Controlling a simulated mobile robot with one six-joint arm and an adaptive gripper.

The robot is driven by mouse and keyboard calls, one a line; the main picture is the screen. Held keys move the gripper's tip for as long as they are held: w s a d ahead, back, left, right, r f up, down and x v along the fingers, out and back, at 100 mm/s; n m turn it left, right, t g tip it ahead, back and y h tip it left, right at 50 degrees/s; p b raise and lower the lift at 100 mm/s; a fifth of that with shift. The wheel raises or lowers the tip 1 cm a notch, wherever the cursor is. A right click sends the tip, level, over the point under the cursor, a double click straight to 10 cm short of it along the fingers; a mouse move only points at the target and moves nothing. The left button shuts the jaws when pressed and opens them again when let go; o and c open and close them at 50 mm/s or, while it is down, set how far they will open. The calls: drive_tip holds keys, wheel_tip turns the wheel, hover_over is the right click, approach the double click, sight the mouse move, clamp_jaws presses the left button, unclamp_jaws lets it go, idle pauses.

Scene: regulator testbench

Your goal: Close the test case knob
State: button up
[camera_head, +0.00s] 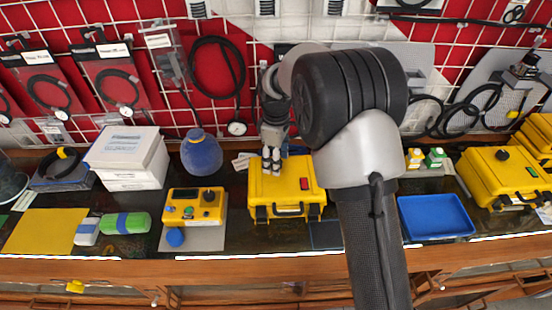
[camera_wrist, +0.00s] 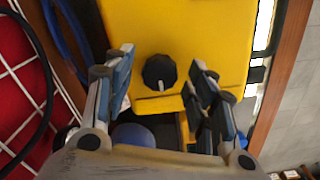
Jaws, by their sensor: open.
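The yellow test case (camera_head: 300,200) stands shut on the bench in the middle of the head view, with a red switch on its lid and a dark handle in front. My gripper (camera_head: 271,168) points down over the left part of its lid. The black test case knob (camera_wrist: 159,72) shows on the yellow lid (camera_wrist: 210,35) in the wrist view, with a light pointer mark. It lies between my open fingers (camera_wrist: 162,68), with visible space on both sides. In the head view my gripper hides the knob. Whether the fingertips reach down to its height is unclear.
A blue vase (camera_head: 201,155) and a yellow regulator box (camera_head: 194,207) stand left of the case. A blue tray (camera_head: 435,217) and another yellow case (camera_head: 500,180) are at the right. The wire grid wall with hoses (camera_head: 217,70) rises close behind.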

drive_tip(key=shift+c, duration=0.6)
drive_tip(key=c, duration=1)
drive_tip(key=shift+o, duration=0.2)
drive_tip(key=shift+r+m, duration=0.1)
drive_tip(key=shift+m, duration=0.2)
drive_tip(key=m+p, duration=0.3)
drive_tip(key=m, duration=0.1)
drive_tip(key=m+p, duration=0.1)
drive_tip(key=m, duration=0.3)
drive_tip(key=shift+m+p, duration=0.35)
drive_tip(key=shift+m, duration=0.05)
drive_tip(key=m+p, duration=0.1)
drive_tip(key=m, duration=0.3)
drive_tip(key=shift+m+p, duration=0.4)
drive_tip(key=shift+m, duration=1.8)
